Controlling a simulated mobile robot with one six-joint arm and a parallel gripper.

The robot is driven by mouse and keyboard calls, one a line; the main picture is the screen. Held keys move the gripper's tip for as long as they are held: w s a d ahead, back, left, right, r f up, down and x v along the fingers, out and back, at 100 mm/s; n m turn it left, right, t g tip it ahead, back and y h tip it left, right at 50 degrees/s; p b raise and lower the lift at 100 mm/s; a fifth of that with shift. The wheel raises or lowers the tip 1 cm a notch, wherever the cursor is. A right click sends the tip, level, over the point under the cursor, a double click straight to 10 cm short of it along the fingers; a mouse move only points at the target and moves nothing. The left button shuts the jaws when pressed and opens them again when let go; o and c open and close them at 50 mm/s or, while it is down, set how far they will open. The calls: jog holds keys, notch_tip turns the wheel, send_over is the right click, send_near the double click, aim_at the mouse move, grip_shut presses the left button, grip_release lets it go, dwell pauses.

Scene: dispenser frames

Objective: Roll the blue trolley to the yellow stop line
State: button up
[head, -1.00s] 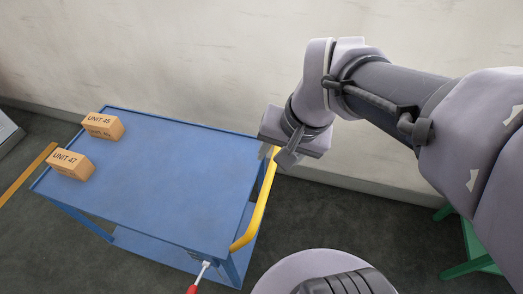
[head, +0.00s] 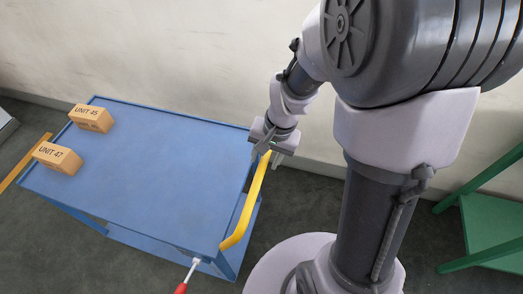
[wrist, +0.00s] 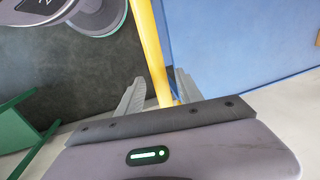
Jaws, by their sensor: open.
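The blue trolley (head: 165,165) stands left of centre in the head view, with a yellow push handle (head: 245,212) along its right end. My gripper (head: 268,152) is at the far end of this handle. In the wrist view my gripper (wrist: 158,92) is open, and the handle (wrist: 150,45) runs between its two fingers, beside the blue deck (wrist: 240,40). I cannot tell whether a finger touches it. The yellow stop line (head: 22,165) lies on the floor beyond the trolley's left end, partly hidden by the trolley.
Two boxes, UNIT 45 (head: 91,118) and UNIT 47 (head: 58,158), sit on the deck's left end. A red-tipped lever (head: 187,276) sticks out at the trolley's near right corner. A pale wall (head: 180,50) runs behind. A green stand (head: 490,215) is at right.

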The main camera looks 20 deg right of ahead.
jog(key=shift+f, duration=0.25)
jog(key=shift+c, duration=0.2)
grip_shut()
dwell(1.1)
